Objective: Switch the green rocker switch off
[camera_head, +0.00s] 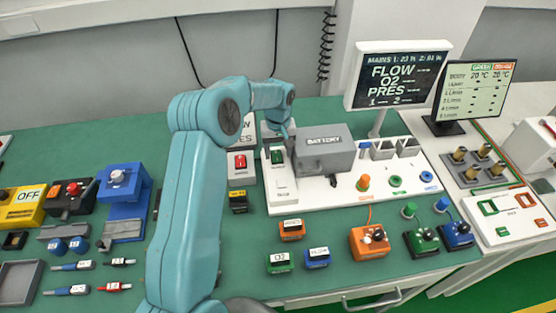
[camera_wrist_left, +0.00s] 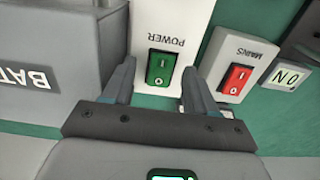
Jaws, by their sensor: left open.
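The green rocker switch (camera_head: 277,157) sits on a white housing (camera_head: 281,186), left of the grey battery box (camera_head: 325,158). In the left wrist view the green rocker (camera_wrist_left: 161,68) shows I and O marks, below an upside-down POWER label; I cannot tell which side is pressed. My left gripper (camera_head: 284,133) is just above and behind the switch in the head view. In the left wrist view its open fingers (camera_wrist_left: 156,78) stand either side of the rocker, with nothing between them held. Contact with the switch cannot be told. My right gripper is not in view.
A red rocker (camera_head: 240,162) on the MAINS housing stands close beside, also in the wrist view (camera_wrist_left: 236,78). The battery box (camera_wrist_left: 60,40) rises close on the other side. A monitor (camera_head: 398,78) stands behind. Orange (camera_head: 369,242), green and blue blocks lie at the front right.

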